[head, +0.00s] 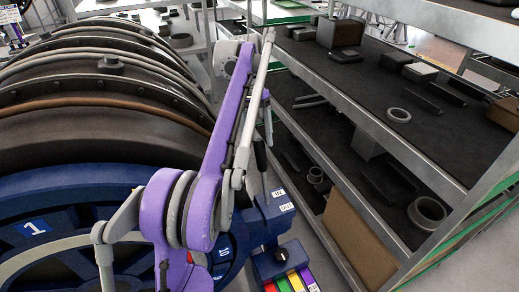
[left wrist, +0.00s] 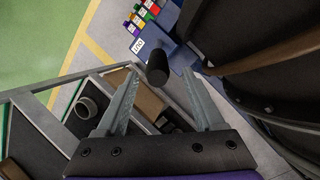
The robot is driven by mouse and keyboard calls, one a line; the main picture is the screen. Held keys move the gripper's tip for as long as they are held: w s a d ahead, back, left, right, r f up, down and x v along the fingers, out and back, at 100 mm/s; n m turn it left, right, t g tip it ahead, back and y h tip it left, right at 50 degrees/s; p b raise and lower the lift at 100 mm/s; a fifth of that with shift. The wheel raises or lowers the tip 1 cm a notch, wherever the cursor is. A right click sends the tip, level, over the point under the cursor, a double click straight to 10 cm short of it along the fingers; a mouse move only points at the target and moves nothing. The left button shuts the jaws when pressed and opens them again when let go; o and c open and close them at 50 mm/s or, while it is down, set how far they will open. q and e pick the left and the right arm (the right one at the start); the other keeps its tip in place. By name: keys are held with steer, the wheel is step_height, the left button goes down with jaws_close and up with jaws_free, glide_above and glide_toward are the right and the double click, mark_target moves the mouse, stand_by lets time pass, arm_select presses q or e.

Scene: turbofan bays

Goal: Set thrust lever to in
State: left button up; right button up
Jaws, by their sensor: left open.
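The thrust lever (head: 261,157) has a black handle and stands up from a blue box (head: 272,220) with white IN and OUT labels. In the head view it leans slightly toward the top left. In the left wrist view the black handle (left wrist: 157,66) shows end-on between the fingertips of my left gripper (left wrist: 161,74). The gripper is open, with a gap on both sides of the handle. How deep the handle sits between the fingers cannot be told. In the head view my left gripper (head: 266,112) is just above the handle, partly hidden by my purple arm. My right gripper is not in view.
The large dark engine (head: 90,90) with a blue front ring (head: 80,190) fills the left. Coloured blocks (head: 291,282) sit below the lever box. A metal shelf rack (head: 400,150) with rings and boxes stands close on the right. A narrow floor gap lies between them.

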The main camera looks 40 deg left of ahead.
arm_select(q)
steer(key=v, duration=0.4)
steer(key=shift+w+a+r+p, duration=0.1)
steer(key=shift+r+p, duration=0.15)
steer(key=shift+p, duration=0.15)
